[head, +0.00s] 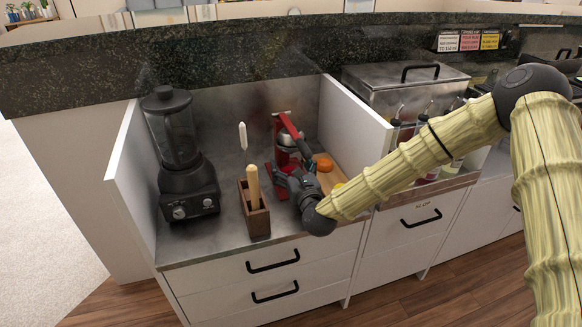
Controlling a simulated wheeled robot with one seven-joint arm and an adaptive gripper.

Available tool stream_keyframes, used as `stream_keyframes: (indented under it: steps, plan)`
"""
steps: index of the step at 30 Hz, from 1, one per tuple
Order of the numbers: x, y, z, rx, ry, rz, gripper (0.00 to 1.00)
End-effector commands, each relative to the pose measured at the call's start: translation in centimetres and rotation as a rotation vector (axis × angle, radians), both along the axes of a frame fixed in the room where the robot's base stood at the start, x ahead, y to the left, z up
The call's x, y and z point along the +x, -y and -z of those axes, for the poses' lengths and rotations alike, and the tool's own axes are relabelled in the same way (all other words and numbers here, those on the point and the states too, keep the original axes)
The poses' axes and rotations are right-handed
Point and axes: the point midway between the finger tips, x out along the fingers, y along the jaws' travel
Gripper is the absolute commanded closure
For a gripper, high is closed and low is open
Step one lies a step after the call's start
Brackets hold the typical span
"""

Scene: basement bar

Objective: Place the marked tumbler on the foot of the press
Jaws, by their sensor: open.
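My dark gripper (281,174) is in front of the press, low and pointing left. Its fingers are small here, and I see nothing clearly held between them. I cannot make out the marked tumbler; my gripper and wrist may hide it.
A wooden holder (258,219) with upright tools stands close left of my gripper. A black blender (184,160) is farther left. An orange fruit (325,165) lies on a board to the right. A white panel (345,115) and a metal bin (400,85) bound the right side.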

Motion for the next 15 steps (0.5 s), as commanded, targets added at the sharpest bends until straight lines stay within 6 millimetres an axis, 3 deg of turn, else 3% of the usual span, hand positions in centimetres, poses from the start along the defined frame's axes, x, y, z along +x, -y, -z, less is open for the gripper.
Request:
stream_keyframes:
  steps: [5,15]
  plan:
    - [-2.0,0.7,-0.1,0.001,-0.003,-0.001,0.15]
    - [-7.9,2.6,-0.1,0.001,-0.003,0.0,0.15]
